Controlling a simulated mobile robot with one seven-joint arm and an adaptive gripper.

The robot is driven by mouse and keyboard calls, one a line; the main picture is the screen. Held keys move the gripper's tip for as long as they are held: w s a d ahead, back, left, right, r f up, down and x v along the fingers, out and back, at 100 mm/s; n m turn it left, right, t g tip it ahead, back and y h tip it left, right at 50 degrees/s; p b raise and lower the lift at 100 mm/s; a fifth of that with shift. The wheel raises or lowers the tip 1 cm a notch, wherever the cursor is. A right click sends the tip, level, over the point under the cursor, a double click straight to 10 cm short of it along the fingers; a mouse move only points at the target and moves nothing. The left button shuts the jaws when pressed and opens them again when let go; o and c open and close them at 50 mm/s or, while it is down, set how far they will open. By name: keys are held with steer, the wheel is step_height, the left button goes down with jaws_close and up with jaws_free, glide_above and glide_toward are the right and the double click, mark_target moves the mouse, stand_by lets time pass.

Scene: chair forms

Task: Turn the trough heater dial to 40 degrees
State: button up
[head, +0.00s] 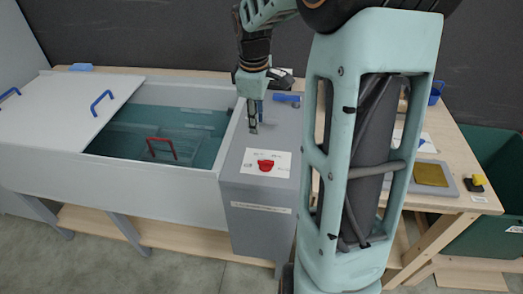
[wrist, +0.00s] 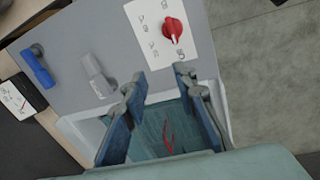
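The trough heater dial is a red knob (head: 266,164) on a white label on top of the grey box at the trough's right end. In the wrist view the red dial (wrist: 173,29) sits beyond the fingertips, its pointer end lying towards the lower part of the label. The marks on the label (wrist: 146,38) are too small and skewed to read. My gripper (head: 253,129) is above the back part of the grey box, behind the dial and apart from it. In the wrist view my gripper (wrist: 159,76) is open, with nothing between its fingers.
A blue lever (wrist: 38,68) and a grey lever (wrist: 97,76) stand on the box top beside the dial label. The water-filled trough (head: 192,96) holds a basket with a red handle (head: 160,148). A white lid (head: 70,105) covers its left part.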

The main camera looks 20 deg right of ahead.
mark_target(266, 160)
steer(key=shift+n+g+y, duration=0.4)
steer(key=shift+n+g, duration=0.1)
steer(key=shift+g, duration=0.2)
steer(key=s+f, duration=0.1)
steer(key=f, duration=0.3)
steer(key=s+d+f+b, duration=0.1)
steer(key=f, duration=0.8)
steer(key=shift+s+d, duration=0.3)
steer(key=shift+s, duration=0.1)
steer(key=shift+c, duration=0.3)
jaws_close()
